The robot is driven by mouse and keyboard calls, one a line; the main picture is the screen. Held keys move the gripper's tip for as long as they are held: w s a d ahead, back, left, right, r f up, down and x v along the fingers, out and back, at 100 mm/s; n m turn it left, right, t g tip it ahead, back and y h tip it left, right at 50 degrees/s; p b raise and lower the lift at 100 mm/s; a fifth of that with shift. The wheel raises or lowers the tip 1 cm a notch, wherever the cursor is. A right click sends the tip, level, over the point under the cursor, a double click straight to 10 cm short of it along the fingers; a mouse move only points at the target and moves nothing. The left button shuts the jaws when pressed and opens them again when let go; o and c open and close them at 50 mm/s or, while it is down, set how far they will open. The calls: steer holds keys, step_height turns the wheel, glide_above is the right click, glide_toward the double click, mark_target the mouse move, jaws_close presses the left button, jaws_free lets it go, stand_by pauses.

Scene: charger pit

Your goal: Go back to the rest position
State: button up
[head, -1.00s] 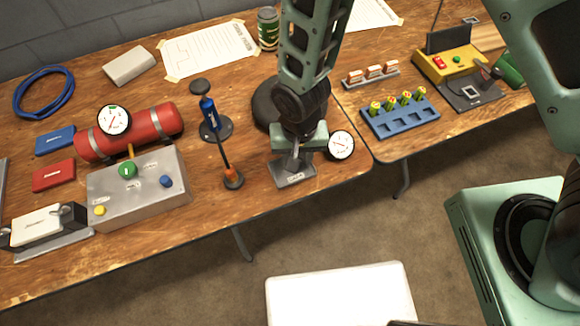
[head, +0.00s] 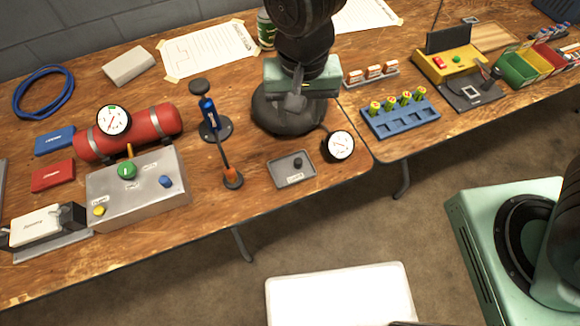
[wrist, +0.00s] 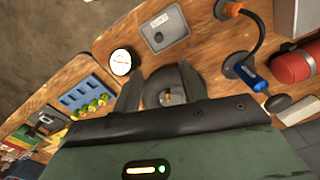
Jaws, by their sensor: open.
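My gripper (head: 298,98) is open and empty, raised above the round dark base (head: 283,122) near the middle of the table. In the wrist view its two fingers (wrist: 160,90) stand apart with nothing between them, and the round dark base (wrist: 152,97) shows beyond them. A small grey tray (head: 284,177) with a dark knob-like piece (head: 298,163) in it lies in front, clear of the gripper; it also shows in the wrist view (wrist: 178,25).
A white-faced gauge (head: 340,146) lies beside the tray. A blue pump with a hose (head: 209,113), a red cylinder (head: 158,125) and a grey control box (head: 140,205) stand to the left. A blue battery rack (head: 405,125) and coloured bins (head: 520,68) are to the right.

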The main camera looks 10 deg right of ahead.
steer(key=shift+r, duration=0.85)
steer(key=s+d+r+n, duration=0.8)
steer(key=s, duration=0.3)
steer(key=shift+s+d+y, duration=0.2)
steer(key=shift+s+y, duration=0.05)
steer(key=shift+y, duration=0.05)
